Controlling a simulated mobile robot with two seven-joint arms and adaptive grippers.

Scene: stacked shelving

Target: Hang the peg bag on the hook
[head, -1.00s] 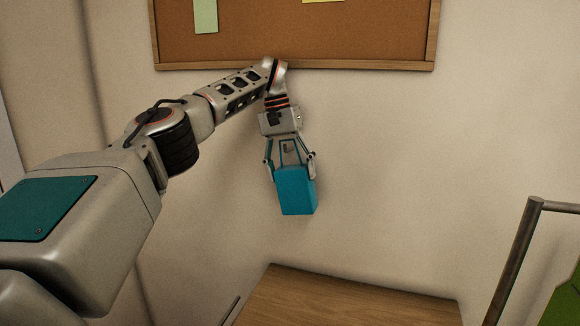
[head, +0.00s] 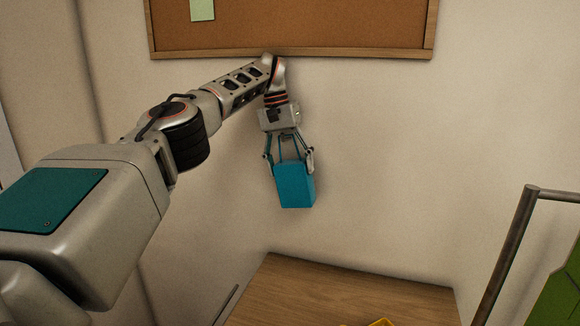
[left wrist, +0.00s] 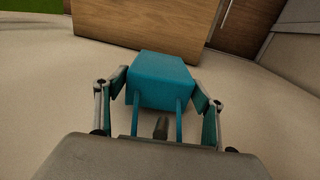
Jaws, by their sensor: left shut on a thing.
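The peg bag is a blue box-shaped bag (head: 294,188) with a thin teal loop of straps on top. My left gripper (head: 289,162) is shut on it and holds it hanging in front of the pale wall, below the cork board. In the left wrist view the bag (left wrist: 162,80) is between the fingers of my left gripper (left wrist: 160,98). A short dark peg, which looks like the hook (left wrist: 160,128), shows between the two straps. I cannot tell whether the straps rest on it. The hook is not clear in the head view. My right gripper is not in view.
A cork board (head: 290,30) with a wooden frame is on the wall above. A wooden-topped unit (head: 340,292) stands below the bag, with a bit of something yellow (head: 381,322) at its front. A metal rail (head: 508,250) and a green item (head: 562,290) are at the right.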

